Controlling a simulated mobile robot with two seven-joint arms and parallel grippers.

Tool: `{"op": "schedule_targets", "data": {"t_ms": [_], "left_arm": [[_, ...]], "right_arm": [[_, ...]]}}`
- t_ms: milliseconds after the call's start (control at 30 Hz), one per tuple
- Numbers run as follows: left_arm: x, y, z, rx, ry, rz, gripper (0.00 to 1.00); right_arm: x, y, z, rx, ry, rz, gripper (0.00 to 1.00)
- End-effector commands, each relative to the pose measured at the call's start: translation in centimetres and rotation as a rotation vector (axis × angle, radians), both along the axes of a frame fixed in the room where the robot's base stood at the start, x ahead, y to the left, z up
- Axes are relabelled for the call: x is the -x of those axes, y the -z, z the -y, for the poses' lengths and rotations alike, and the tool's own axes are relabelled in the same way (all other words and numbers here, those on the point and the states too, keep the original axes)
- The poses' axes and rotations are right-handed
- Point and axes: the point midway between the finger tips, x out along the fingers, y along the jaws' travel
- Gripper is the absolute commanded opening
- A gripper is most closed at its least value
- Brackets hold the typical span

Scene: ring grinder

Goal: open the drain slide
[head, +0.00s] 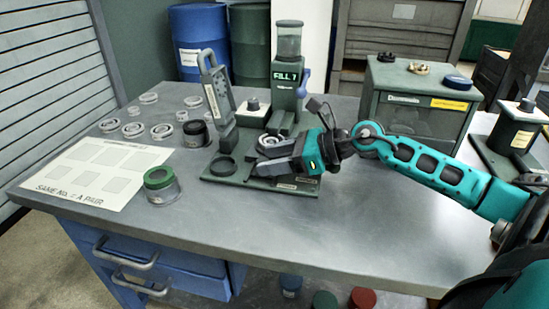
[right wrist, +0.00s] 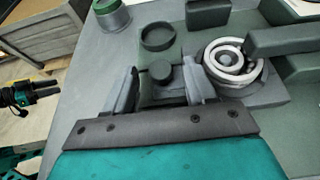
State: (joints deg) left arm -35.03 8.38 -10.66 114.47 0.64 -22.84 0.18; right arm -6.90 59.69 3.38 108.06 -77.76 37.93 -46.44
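The dark green grinder base (head: 215,178) lies on the grey table, with a tower labelled FILL behind it (head: 287,98). A dark block with a round knob (right wrist: 161,75) shows in the right wrist view; I take it for the drain slide. My right gripper (head: 254,156) is over the base, its fingers pointing left in the head view. In the right wrist view its fingers (right wrist: 160,88) stand apart, one on each side of the knob; contact is unclear. A dark open ring-shaped holder (right wrist: 158,36) lies just beyond. A dark and teal part, possibly my left arm, shows at that view's left edge.
Nested metal rings (right wrist: 229,62) sit on the base beside the right finger. A green-lidded jar (head: 160,184), a white sheet (head: 95,172) and several loose rings are to the left. An upright grey lever (head: 217,100) stands close by. The front table strip is clear.

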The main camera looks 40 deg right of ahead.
Motion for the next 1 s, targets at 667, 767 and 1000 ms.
{"op": "schedule_targets", "data": {"t_ms": [667, 767, 1000], "left_arm": [[0.04, 0.17, -0.04, -0.001, 0.001, -0.003, 0.43], [0.01, 0.11, -0.03, -0.001, 0.001, -0.001, 0.43], [-0.09, -0.37, -0.03, 0.0, 0.0, 0.004, 0.43]], "right_arm": [[0.03, 0.01, -0.01, 0.0, -0.001, 0.0, 0.0], [0.03, 0.01, -0.01, 0.0, -0.001, 0.0, 0.0], [0.23, -0.04, -0.23, 0.0, -0.001, -0.002, 0.0]]}}
